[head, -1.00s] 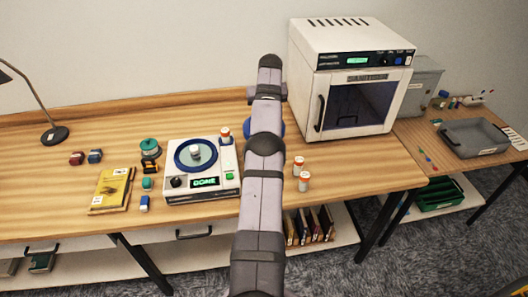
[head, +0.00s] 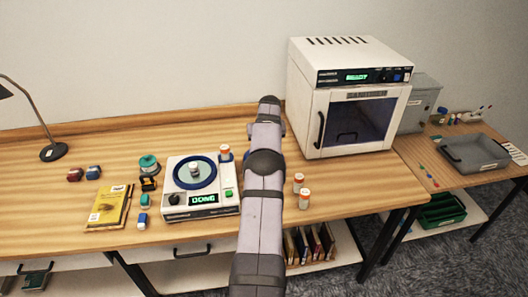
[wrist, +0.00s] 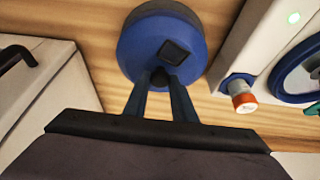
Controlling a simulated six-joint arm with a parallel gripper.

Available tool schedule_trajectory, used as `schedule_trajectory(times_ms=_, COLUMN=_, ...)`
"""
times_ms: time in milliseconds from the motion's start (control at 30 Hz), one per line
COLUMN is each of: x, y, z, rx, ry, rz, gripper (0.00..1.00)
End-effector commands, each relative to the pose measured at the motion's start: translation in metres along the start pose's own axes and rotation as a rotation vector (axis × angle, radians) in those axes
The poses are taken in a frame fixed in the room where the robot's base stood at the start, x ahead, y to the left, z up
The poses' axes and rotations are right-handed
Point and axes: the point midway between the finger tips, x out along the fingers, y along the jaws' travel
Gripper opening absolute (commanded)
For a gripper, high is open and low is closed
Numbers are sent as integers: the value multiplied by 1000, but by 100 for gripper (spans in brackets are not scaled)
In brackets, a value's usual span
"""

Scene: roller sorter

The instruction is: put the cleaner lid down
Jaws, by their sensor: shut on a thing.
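The cleaner lid (wrist: 150,30) is a round blue disc with a black knob, seen in the wrist view over bare wooden tabletop. My gripper (wrist: 160,77) is shut on its knob. I cannot tell whether the lid touches the table. The cleaner also shows at the right of the wrist view (wrist: 240,45).
An orange-capped bottle (head: 225,153) stands at the cleaner's back right corner. Two more bottles (head: 304,200) stand right of my arm. The white sanitizer cabinet (head: 307,103) is at the back right. A yellow booklet (head: 108,208) lies left. The back of the table is mostly clear.

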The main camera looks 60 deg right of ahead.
Motion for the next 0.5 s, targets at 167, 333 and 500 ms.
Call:
schedule_trajectory(times_ms=167, x=17, y=0, z=7, rx=1, ry=-1, rz=-1, gripper=0)
schedule_trajectory(times_ms=333, x=21, y=0, z=8, rx=0, ry=2, rz=0, gripper=0)
schedule_trajectory(times_ms=500, x=22, y=0, z=9, rx=0, ry=1, rz=0, gripper=0)
